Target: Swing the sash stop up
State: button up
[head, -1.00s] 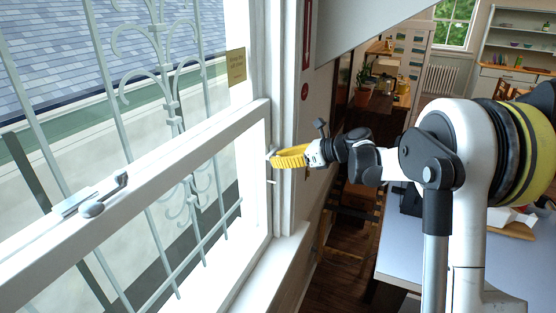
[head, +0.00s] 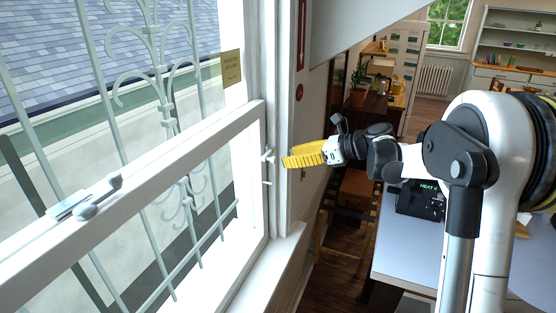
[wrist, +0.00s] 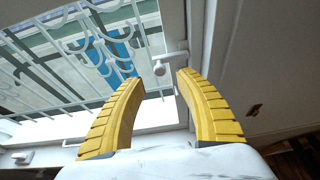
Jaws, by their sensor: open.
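In the wrist view the stop (wrist: 163,64) shows as a short white bar with a knob, beyond and between my fingertips. My gripper (head: 285,162) has yellow ribbed fingers and points left at the stop, with a small gap between them. In the wrist view the gripper (wrist: 158,76) is open, with nothing between its fingers. Whether the stop is fully up or down I cannot tell.
The white lower sash (head: 150,165) has a grey latch (head: 100,197) on its top rail. A small white peg (head: 267,183) sits below the stop. A metal grille (head: 165,110) stands outside. A grey-topped table (head: 410,262) is at the lower right.

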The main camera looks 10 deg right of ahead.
jog(key=v, duration=0.5)
jog(key=shift+s+d+r, duration=0.15)
jog(key=shift+s+d, duration=0.05)
jog(key=shift+d, duration=0.1)
